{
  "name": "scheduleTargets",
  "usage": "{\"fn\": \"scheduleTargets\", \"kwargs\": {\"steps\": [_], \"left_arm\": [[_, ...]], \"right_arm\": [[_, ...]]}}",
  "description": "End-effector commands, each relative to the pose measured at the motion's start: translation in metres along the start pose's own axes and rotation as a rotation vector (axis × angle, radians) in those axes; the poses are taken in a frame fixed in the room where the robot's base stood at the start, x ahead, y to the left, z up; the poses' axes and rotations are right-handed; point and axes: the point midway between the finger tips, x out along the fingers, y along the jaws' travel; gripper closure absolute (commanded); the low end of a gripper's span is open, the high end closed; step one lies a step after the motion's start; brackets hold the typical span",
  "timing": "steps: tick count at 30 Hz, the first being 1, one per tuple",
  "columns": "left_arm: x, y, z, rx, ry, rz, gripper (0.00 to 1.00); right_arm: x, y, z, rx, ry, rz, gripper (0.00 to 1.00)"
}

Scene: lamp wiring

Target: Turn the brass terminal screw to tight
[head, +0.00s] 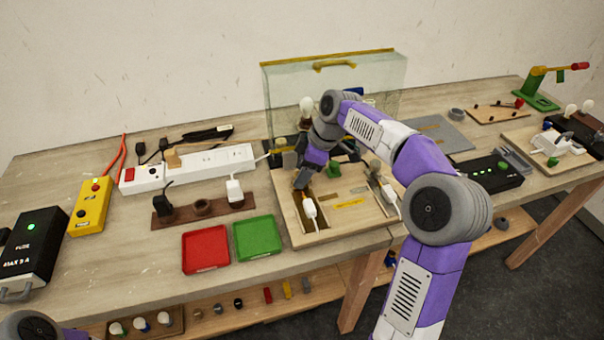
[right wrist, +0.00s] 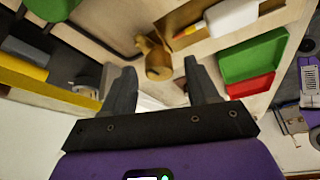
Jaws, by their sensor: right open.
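The brass terminal screw (right wrist: 158,68) shows in the right wrist view as a round brass knob with a wing-like part, on a pale wooden board. My right gripper (right wrist: 160,86) is open. Its dark fingers stand apart on either side of the knob's near end, with nothing clearly held. In the head view the right gripper (head: 302,178) points down over the left part of the wooden board (head: 365,232). The screw cannot be made out there, behind the gripper. How tight the screw is cannot be told. My left gripper is out of view.
A green tray (head: 257,238) and a red tray (head: 206,249) lie to the left. A clear panel with a yellow top edge (head: 284,90) stands behind. Bare table is free at the front left.

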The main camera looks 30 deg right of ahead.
Motion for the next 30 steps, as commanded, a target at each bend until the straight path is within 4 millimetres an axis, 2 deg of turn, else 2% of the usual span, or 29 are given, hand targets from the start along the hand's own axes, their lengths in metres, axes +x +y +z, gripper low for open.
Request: {"fn": "scheduleTargets", "kwargs": {"steps": [8, 11, 18, 20, 30], "left_arm": [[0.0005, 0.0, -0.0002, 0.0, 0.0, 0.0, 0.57], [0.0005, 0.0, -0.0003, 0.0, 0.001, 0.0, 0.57], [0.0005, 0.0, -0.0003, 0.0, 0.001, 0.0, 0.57], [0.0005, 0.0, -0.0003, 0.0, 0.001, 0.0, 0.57], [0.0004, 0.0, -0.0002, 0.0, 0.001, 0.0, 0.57]], "right_arm": [[0.002, 0.0, -0.0007, -0.001, 0.001, 0.001, 0.41], [0.0019, 0.0, -0.0007, -0.001, 0.001, 0.001, 0.53], [0.0019, 0.0, -0.0006, 0.0, 0.001, 0.001, 0.9], [0.0019, -0.0001, -0.0006, 0.0, 0.001, 0.001, 0.97], [0.0014, -0.0011, -0.0009, 0.053, 0.0, 0.023, 0.97]]}}
